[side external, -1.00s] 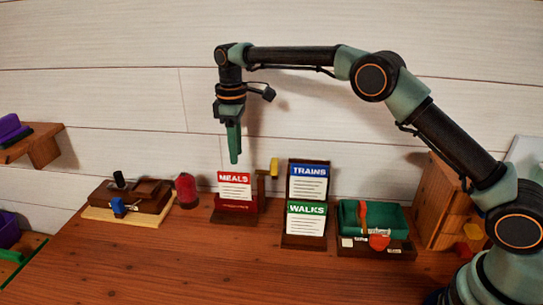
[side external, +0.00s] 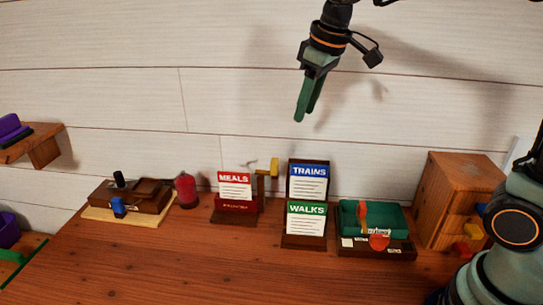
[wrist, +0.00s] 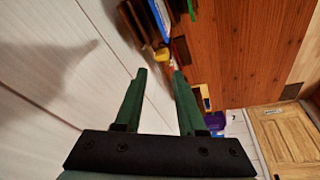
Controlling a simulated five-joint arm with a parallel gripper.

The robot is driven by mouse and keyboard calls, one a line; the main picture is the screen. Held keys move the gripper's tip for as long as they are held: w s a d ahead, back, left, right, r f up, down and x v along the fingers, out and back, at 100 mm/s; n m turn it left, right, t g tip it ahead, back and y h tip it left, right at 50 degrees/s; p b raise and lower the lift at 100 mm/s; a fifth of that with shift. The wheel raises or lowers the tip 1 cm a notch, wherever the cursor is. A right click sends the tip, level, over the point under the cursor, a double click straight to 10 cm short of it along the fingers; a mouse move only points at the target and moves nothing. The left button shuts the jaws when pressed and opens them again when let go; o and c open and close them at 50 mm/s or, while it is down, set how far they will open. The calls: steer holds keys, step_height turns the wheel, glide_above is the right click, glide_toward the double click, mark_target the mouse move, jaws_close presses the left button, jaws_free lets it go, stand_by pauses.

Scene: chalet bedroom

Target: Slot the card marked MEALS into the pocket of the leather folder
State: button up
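The MEALS card (side external: 235,185), white with a red header, stands upright. Its lower edge is hidden behind the dark red front of the leather folder (side external: 237,209), so it appears to sit in the pocket. The folder rests on a dark wooden stand. My gripper (side external: 306,115) is high above the table, up and to the right of the card, in front of the wall. In the wrist view my gripper (wrist: 160,74) has its two green fingers apart with nothing between them.
A dark rack holds the TRAINS card (side external: 308,183) above the WALKS card (side external: 306,219). A green-lined box (side external: 392,218) and a wooden cabinet (side external: 458,185) stand to the right. A red cylinder (side external: 186,190) and a brown box (side external: 145,198) are left. The table front (side external: 200,265) is clear.

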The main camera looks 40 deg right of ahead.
steer(key=s+d+f+m+t, duration=0.1)
steer(key=s+f, duration=0.1)
steer(key=s, duration=0.4)
steer(key=s+d+f+m+t, duration=0.1)
steer(key=s+d+f+m, duration=0.1)
steer(key=s, duration=0.4)
steer(key=shift+s+d+f+m, duration=0.3)
steer(key=shift+f, duration=0.4)
